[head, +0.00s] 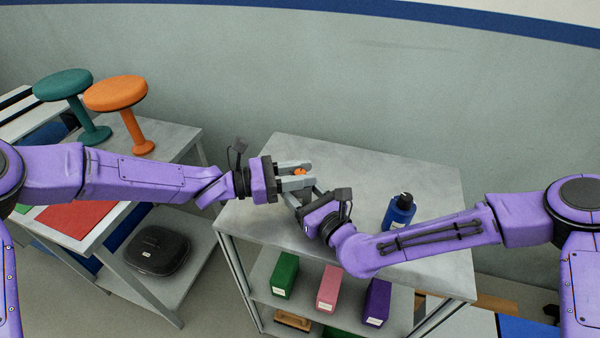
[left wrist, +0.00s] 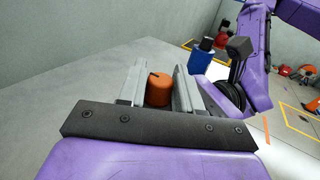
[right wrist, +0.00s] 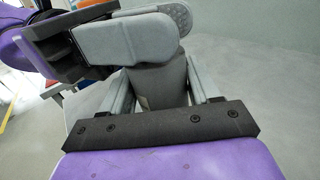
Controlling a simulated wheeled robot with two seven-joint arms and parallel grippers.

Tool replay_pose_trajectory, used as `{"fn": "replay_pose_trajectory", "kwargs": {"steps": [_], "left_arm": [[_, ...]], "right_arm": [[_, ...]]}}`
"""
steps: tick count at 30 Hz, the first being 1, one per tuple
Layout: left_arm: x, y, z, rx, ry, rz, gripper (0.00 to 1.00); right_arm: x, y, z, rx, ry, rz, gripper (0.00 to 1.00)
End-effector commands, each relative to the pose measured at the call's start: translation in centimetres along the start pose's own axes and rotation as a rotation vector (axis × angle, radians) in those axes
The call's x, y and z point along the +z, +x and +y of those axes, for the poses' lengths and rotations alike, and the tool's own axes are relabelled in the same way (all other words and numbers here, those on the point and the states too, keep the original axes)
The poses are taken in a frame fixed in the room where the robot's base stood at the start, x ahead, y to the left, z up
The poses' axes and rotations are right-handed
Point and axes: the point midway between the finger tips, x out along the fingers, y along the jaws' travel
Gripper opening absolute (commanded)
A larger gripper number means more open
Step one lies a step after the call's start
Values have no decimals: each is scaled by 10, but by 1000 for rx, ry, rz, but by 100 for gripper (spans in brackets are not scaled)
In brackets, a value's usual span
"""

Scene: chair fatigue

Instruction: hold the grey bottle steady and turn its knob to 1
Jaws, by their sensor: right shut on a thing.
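The grey bottle (right wrist: 160,82) stands between the fingers of my right gripper (right wrist: 158,88) in the right wrist view, and the gripper is shut on it. In the head view the bottle is mostly hidden by both grippers. Its orange knob (head: 300,171) shows between the fingers of my left gripper (head: 306,176). In the left wrist view the knob (left wrist: 158,90) has a small dark mark on top. The left fingers (left wrist: 159,88) stand on both sides of it with narrow gaps, so this gripper looks open around it. The number the knob points to cannot be read.
A blue bottle with a black cap (head: 399,211) stands on the grey table (head: 365,165), right of the grippers and close to my right arm. Green, pink and purple boxes (head: 376,302) sit on the shelf below. The table's back is clear. Two stools (head: 116,95) stand on the left bench.

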Motion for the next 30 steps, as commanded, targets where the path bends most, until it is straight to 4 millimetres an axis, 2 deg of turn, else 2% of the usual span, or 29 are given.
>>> {"fn": "replay_pose_trajectory", "kwargs": {"steps": [7,21,30], "left_arm": [[0,0,1,30,-4,-8,3],[2,0,0,344,-5,-13,3],[1,0,1,401,1,-1,3]], "right_arm": [[0,0,1,2,0,1,11],[0,0,2,5,-1,1,11],[-1,0,2,5,-2,2,11]]}}
